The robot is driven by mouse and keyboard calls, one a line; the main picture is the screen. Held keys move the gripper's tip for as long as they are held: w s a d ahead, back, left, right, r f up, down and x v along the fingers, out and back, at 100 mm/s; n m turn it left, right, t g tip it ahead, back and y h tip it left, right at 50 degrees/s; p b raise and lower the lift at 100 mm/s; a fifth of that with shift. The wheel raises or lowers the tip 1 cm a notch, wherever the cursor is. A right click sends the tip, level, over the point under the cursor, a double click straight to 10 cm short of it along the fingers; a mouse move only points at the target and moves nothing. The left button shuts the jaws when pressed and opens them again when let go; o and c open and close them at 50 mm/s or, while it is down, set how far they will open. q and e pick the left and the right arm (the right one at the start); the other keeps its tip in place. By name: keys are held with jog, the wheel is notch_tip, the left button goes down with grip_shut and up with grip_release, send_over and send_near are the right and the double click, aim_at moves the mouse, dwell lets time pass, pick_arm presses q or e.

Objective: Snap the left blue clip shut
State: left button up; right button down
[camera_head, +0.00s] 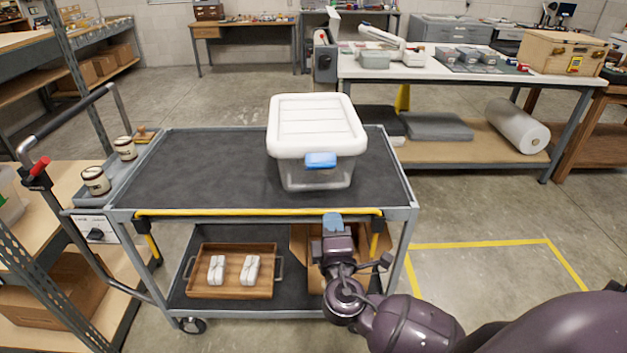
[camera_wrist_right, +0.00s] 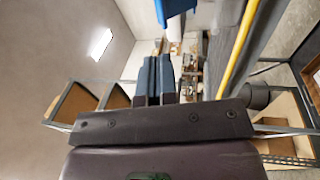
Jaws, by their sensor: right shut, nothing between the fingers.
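A clear storage box (camera_head: 318,178) with a white lid (camera_head: 318,120) stands on the cart's top shelf. One blue clip (camera_head: 320,160) shows on the near side of the lid, and it appears to stick outward. A blue part at the top edge of the right wrist view (camera_wrist_right: 174,10) looks like the same clip. A second clip is not visible. My right gripper (camera_head: 333,219) is shut and empty, in front of the cart's near edge, below and apart from the clip. Its closed fingers also show in the right wrist view (camera_wrist_right: 156,78). My left gripper is out of view.
The grey cart (camera_head: 225,190) has a yellow front bar (camera_head: 250,212). A wooden tray (camera_head: 235,290) with two white bundles and a cardboard box (camera_head: 301,240) are on its lower shelf. Two jars (camera_head: 96,181) stand at the left end. The cart top left of the box is clear.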

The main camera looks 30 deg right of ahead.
aim_at(324, 167)
jog(key=p+x, duration=0.1)
jog(key=x, duration=1.2)
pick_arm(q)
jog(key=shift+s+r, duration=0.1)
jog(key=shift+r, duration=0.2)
pick_arm(e)
jog(key=shift+w+d, duration=0.3)
jog(key=shift+w, duration=0.15)
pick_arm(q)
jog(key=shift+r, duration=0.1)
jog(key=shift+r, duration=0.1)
pick_arm(e)
jog(key=shift+r, duration=0.1)
